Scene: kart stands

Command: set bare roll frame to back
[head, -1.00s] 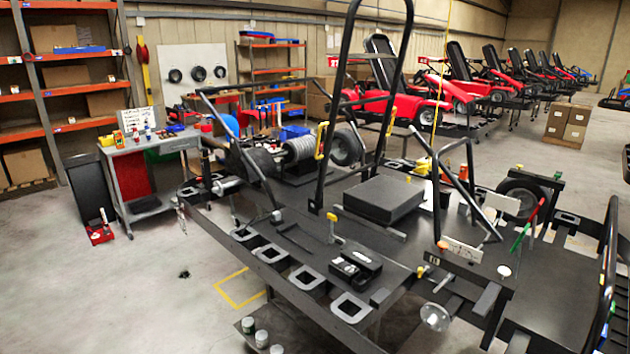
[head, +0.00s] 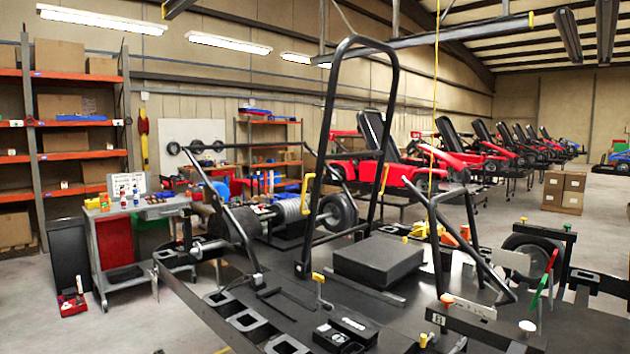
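A tall black tube hoop (head: 329,120), which looks like the bare roll frame, stands upright on a dark work table (head: 262,318). Yellow parts (head: 305,193) show beside its two legs, and a thin bar slants from it toward the left. A flat black box (head: 380,261) lies on the table right of the hoop's near foot. Neither of my grippers shows in the head view.
Bent black tubes (head: 437,245) and a small wheel (head: 529,255) stand on the table's right side. A grey tool cart (head: 137,212) and orange shelves (head: 75,158) are at the left. Red karts (head: 393,170) line the back.

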